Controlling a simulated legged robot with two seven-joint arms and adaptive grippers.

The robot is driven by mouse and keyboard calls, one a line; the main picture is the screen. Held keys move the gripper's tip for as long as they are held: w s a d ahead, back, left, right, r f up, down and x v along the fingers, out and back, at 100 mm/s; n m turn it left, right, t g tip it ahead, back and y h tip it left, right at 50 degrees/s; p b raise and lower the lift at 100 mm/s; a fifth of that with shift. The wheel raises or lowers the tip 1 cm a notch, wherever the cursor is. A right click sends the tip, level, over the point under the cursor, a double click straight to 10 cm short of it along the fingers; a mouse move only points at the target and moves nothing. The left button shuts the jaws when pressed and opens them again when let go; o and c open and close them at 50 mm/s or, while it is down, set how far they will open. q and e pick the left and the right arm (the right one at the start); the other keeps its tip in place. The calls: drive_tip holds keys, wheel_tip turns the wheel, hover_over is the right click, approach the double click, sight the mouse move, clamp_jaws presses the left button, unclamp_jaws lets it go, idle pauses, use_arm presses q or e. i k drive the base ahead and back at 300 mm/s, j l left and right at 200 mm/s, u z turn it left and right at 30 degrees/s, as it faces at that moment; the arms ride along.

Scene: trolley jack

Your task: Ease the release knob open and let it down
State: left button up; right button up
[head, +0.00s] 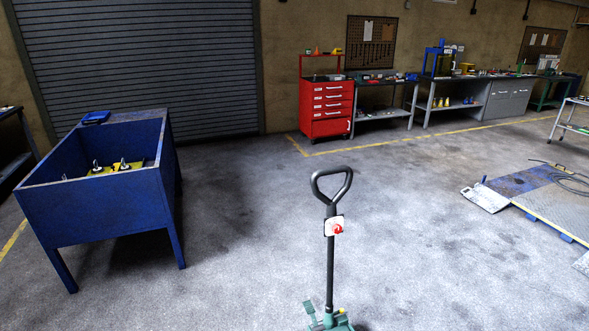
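The trolley jack's black handle (331,265) stands upright in the lower middle of the head view, with a looped grip (331,185) at its top. The release knob (338,229) is red and sits on a white plate (328,224) partway up the handle. The green jack body (335,323) shows only in part at the bottom edge; the rest of it is cut off, so what it bears and its height are hidden. Neither of my grippers is in view, and nothing touches the knob or the handle.
A blue open-topped bin on legs (95,213) stands at the left. A low ramp platform (535,205) with a cable lies at the right. A red tool cabinet (327,108) and workbenches line the back wall. The grey floor around the handle is clear.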

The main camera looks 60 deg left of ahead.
sight(337, 229)
drive_tip(key=u, duration=1.85)
